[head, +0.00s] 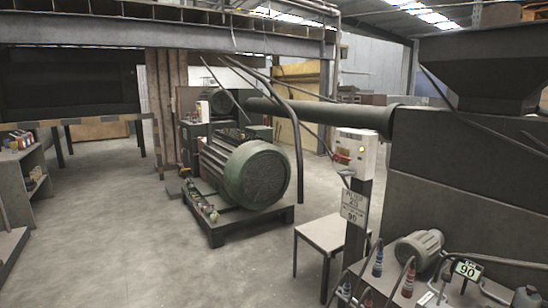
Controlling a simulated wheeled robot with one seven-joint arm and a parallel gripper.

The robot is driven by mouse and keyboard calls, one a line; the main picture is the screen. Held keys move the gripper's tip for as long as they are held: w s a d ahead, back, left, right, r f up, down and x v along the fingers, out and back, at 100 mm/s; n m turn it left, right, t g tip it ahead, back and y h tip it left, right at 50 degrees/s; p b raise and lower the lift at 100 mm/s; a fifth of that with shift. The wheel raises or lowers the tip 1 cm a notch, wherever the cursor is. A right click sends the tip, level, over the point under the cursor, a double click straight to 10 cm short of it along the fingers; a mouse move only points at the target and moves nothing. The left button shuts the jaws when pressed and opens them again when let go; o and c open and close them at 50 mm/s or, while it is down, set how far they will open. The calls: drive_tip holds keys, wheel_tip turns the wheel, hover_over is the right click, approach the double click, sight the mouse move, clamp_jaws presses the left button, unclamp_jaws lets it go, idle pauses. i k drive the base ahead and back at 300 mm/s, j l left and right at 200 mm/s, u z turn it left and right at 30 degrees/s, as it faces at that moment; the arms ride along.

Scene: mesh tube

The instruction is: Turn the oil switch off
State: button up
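A white control box (355,151) stands on a dark post right of centre. A red switch or handle (341,157) sits at its lower left front; its exact position is too small to tell. A white sign with black writing (354,205), including the number 90, hangs below the box. I cannot read any oil label on the box, so I cannot tell whether this is the oil switch. My gripper is not in the head view.
A large green motor (244,172) sits on a low dark base at centre. A small table (325,234) stands by the post. Hoses and a small grey motor (419,249) crowd the lower right. Open floor (120,220) lies to the left.

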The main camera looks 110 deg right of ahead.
sight(337, 156)
drive_tip(key=k+l+z, duration=0.1)
drive_tip(key=l+z, duration=0.25)
drive_tip(key=z, duration=0.15)
drive_tip(key=l+z, duration=0.8)
drive_tip(key=z, duration=0.2)
drive_tip(key=i+l, duration=0.1)
drive_tip(key=l, duration=0.35)
drive_tip(key=i+l+z, duration=0.15)
drive_tip(key=l, duration=0.3)
drive_tip(key=i+l, duration=0.1)
drive_tip(key=l, duration=0.3)
drive_tip(key=i+l+z, duration=0.15)
drive_tip(key=l, duration=0.3)
